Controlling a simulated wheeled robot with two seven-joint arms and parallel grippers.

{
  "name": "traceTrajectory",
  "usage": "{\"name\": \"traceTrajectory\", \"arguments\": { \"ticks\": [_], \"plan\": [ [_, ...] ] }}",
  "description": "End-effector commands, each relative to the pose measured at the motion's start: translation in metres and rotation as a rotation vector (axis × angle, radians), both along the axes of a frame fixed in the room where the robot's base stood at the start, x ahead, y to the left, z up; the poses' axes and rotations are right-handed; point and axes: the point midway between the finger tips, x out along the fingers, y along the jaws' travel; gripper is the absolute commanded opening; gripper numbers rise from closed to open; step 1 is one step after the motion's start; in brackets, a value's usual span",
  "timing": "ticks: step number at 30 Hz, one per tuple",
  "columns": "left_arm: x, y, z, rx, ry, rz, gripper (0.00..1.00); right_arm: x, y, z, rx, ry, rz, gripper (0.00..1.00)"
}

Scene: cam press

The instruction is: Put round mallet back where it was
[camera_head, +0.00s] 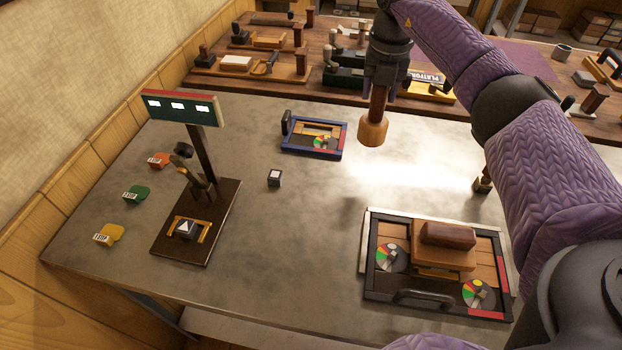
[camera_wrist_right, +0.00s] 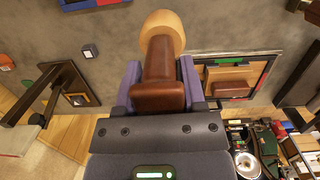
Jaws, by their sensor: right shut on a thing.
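The round mallet has a brown handle and a lighter wooden head (camera_head: 374,132). My right gripper (camera_head: 381,82) is shut on the handle and holds the mallet head-down above the grey table. In the right wrist view, the handle (camera_wrist_right: 160,72) sits between the two fingers, and the round head (camera_wrist_right: 161,29) points away from the gripper. The head looks clear of the table, though its exact height is hard to tell. My left gripper is not in view.
A dark press with a green sign (camera_head: 183,108) stands at the left beside several coloured tags. A blue-framed tray (camera_head: 313,151) lies behind the small dark cube (camera_head: 275,178). A large framed tray (camera_head: 375,287) is at front right. Tools crowd the wooden shelf (camera_head: 455,112) behind.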

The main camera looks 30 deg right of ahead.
Motion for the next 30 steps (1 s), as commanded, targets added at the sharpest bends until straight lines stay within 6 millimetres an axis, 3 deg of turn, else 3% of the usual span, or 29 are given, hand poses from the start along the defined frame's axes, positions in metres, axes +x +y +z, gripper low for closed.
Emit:
{"name": "traceTrajectory", "arguments": {
  "ticks": [6, 16, 26, 27, 30],
  "plan": [
    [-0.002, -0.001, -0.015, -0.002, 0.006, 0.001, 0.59, -0.001, -0.005, -0.044, -0.002, 0.004, -0.035, 0.0],
    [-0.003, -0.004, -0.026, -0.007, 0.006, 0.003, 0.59, -0.001, -0.004, -0.099, -0.002, 0.001, -0.032, 0.0],
    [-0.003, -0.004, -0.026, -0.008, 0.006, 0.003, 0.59, -0.001, -0.004, -0.102, -0.003, -0.001, -0.029, 0.0],
    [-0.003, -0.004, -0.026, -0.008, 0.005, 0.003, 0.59, -0.001, -0.004, -0.102, -0.003, -0.001, -0.029, 0.58],
    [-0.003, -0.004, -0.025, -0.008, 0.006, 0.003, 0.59, -0.001, -0.004, -0.102, -0.003, -0.001, -0.029, 0.8]
  ]
}}
